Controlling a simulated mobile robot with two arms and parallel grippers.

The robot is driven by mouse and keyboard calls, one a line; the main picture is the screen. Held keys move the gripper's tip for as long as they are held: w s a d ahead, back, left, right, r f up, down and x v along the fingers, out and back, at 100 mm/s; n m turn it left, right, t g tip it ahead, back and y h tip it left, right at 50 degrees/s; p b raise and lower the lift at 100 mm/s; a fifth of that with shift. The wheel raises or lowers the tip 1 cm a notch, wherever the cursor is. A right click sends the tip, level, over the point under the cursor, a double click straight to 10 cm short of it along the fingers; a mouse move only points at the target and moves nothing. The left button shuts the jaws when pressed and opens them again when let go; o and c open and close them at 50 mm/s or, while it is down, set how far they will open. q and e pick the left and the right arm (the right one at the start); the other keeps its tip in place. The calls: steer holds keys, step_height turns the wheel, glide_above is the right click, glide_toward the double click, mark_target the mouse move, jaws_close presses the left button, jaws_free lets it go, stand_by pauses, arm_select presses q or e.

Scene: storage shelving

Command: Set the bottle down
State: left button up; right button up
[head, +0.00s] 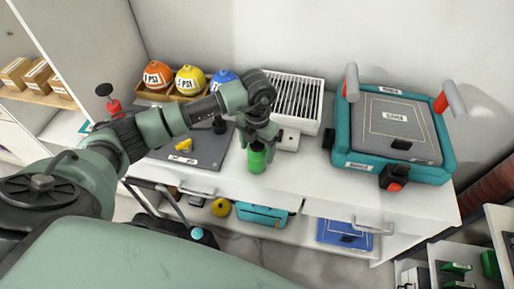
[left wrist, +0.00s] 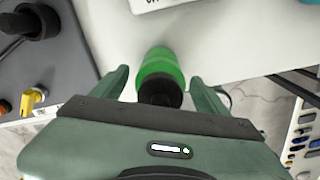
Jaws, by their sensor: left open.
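A green bottle (head: 257,158) stands on the white tabletop near its front edge in the head view. My left gripper (head: 261,150) is above and around it. In the left wrist view the bottle (left wrist: 161,70) shows green with a black top, between the two spread fingers of my left gripper (left wrist: 158,84). There is a gap between each finger and the bottle. The gripper is open. My right gripper is not in view.
A grey mat (head: 205,155) with a yellow item (head: 184,145) lies left of the bottle. Behind are colored round containers (head: 190,80) and a white slatted box (head: 294,98). A teal case (head: 345,150) stands right. White tabletop (head: 310,170) is free right of the bottle.

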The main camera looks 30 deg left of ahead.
arm_select(q)
steer(key=shift+r, duration=0.5)
step_height(320, 180, up, 11)
steer(key=shift+r+b, duration=0.15)
steer(key=shift+b, duration=0.9)
